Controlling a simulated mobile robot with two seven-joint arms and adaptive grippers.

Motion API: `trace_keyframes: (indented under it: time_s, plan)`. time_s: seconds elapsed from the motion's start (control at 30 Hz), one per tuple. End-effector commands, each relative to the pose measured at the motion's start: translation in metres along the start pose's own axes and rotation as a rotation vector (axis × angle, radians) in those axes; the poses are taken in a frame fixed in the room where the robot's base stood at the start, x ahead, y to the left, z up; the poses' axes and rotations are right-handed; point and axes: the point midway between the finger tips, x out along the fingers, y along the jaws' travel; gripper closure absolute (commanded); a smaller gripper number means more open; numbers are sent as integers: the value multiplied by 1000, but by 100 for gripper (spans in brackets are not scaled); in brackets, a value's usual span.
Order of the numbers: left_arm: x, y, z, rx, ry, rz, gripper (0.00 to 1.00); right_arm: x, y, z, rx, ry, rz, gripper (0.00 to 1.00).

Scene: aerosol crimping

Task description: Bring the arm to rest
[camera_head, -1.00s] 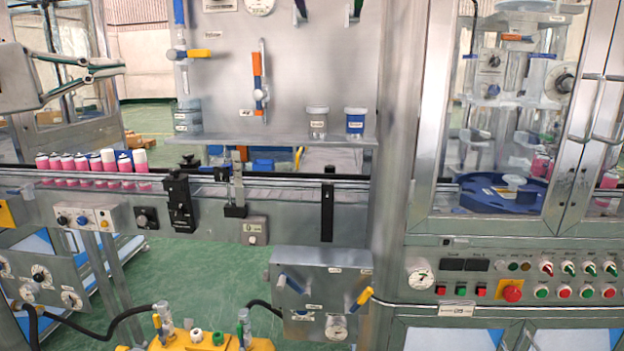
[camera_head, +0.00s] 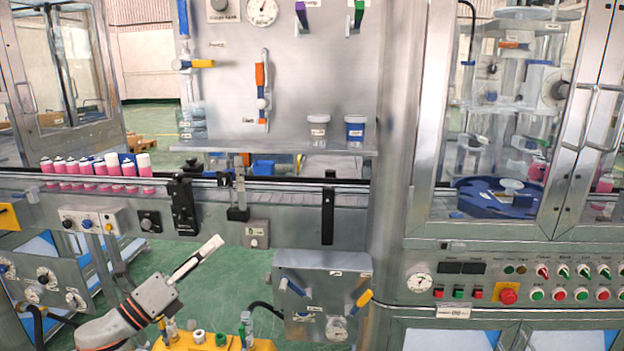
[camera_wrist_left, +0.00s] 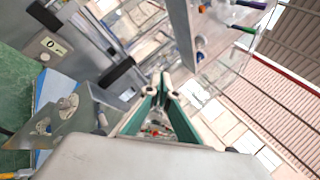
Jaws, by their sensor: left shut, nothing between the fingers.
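My left gripper (camera_head: 216,243) is in the lower left of the head view, in front of the machine. Its arm comes up from the bottom edge and it points up and to the right. It is seen nearly edge-on. In the left wrist view, its green-sided fingers (camera_wrist_left: 163,82) meet at their tips, with nothing held. The gripper looks clear of the conveyor and of the valve box in the picture. My right gripper is in neither view.
A row of pink cans (camera_head: 98,170) stands on the conveyor at left. A grey valve box (camera_head: 322,290) with blue and yellow levers is right of the gripper. A yellow pump unit (camera_head: 262,345) is below it. Green floor shows behind the gripper.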

Motion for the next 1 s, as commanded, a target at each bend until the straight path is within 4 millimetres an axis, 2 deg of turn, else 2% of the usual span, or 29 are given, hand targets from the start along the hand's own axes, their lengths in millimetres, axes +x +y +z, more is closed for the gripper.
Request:
trace_keyframes:
  time_s: [0.03, 0.17, 0.27, 0.4, 0.53, 0.7, 0.83, 0.9, 1.0]
  plan:
    - [-14, 11, -24, -142, -19, 48, 100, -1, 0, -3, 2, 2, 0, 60]
    - [-55, 40, -79, -516, -92, 180, 100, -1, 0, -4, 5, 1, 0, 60]
    - [-93, 60, -124, -797, -165, 291, 100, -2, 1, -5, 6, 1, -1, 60]
    - [-156, 78, -191, -1177, -297, 459, 100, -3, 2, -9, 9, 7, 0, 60]
    - [-221, 82, -253, -1501, -453, 617, 100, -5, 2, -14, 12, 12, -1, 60]
    - [-300, 69, -323, -1838, -678, 797, 100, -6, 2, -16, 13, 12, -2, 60]
    - [-341, 56, -356, -1992, -815, 886, 100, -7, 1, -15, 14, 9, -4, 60]
    - [-354, 50, -367, -2041, -864, 916, 100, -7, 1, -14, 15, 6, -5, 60]
    - [-364, 46, -374, -2077, -901, 935, 100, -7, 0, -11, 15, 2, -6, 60]
